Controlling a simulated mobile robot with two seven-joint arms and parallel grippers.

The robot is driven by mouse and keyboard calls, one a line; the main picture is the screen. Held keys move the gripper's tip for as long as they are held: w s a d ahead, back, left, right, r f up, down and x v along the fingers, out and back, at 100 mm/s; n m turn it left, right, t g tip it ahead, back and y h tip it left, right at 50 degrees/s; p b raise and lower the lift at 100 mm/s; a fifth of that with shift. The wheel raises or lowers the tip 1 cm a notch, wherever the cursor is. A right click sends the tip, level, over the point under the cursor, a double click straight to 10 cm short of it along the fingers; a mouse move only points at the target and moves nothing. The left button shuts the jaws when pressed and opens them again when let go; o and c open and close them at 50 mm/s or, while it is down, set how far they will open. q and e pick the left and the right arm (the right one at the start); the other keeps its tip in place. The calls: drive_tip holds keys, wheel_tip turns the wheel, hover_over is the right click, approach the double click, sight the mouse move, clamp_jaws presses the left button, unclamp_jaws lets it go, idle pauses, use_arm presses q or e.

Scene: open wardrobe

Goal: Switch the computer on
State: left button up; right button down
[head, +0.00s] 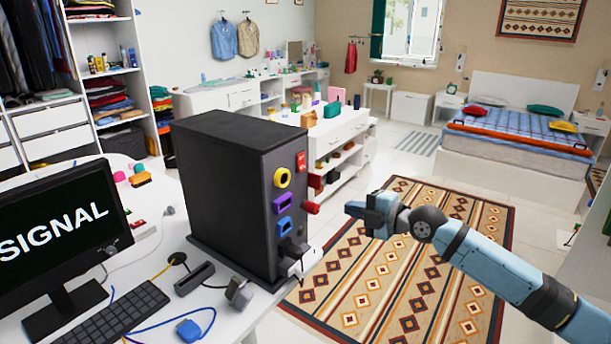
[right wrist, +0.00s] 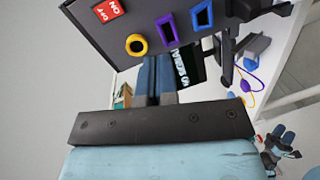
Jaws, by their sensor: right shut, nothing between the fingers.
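The black computer tower (head: 225,190) stands upright on the white desk. Its narrow face carries a red ON/OFF switch (head: 301,162) near the top, then a yellow round port (head: 283,179), a purple port (head: 283,202) and a blue port (head: 284,227). A black plug (head: 292,248) sits low on that face. The switch also shows in the right wrist view (right wrist: 109,10). The monitor (head: 62,225) reads "SIGNAL", partly cut off. My right gripper (head: 368,212) is shut and empty, apart from the tower, to its right. A small blue-and-black gripper (right wrist: 283,142), seemingly my left, shows in the wrist view; its jaws are unclear.
A keyboard (head: 115,318), a blue connector (head: 188,331) on a blue cable, a black plug (head: 177,259) and a grey connector (head: 239,292) lie on the desk. A white shelf unit (head: 340,130) stands behind the tower. Open floor with a patterned rug (head: 400,290) lies right.

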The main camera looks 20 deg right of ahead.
sight(303, 169)
wheel_tip(303, 169, up, 6)
drive_tip(key=w+d+n, duration=0.2)
drive_tip(key=shift+w+d, duration=0.15)
drive_tip(key=shift+d, duration=0.1)
drive_tip(key=p+x, duration=0.1)
drive_tip(key=x, duration=0.3)
drive_tip(key=p+x, duration=0.2)
drive_tip(key=x, duration=0.2)
drive_tip(key=p+x, duration=0.1)
drive_tip(key=x, duration=0.4)
drive_tip(key=shift+a+r, duration=0.2)
drive_tip(key=shift+r, duration=0.1)
drive_tip(key=shift+w+a+f+p, duration=0.2)
drive_tip(key=shift+w+a+p, duration=0.05)
drive_tip(key=shift+w+p, duration=0.15)
